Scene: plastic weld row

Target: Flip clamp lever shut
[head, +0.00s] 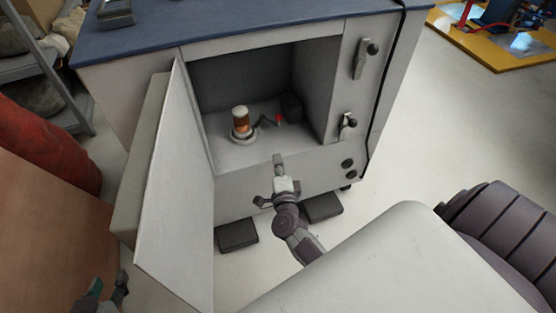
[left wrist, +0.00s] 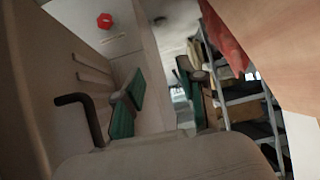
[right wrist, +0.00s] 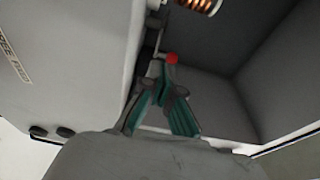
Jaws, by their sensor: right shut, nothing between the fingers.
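The clamp lever (head: 270,121) is a thin dark arm with a red tip (head: 279,118), inside the open cabinet compartment beside a copper-banded cylinder (head: 240,122) on a round base. In the right wrist view the red tip (right wrist: 171,58) shows just beyond my fingertips; I cannot tell whether they touch. My right gripper (head: 279,161) is shut and empty at the front of the compartment, its fingertips together in the right wrist view (right wrist: 160,68). My left gripper (head: 108,292) is low at the far left, away from the lever, its green-padded fingers apart in the left wrist view (left wrist: 160,88).
The open cabinet door (head: 172,190) stands left of the compartment, between my two grippers. A dark block (head: 291,106) sits at the compartment's back right. Handles (head: 347,123) and knobs (head: 348,163) line the cabinet's right side. Shelving (head: 45,65) stands at far left.

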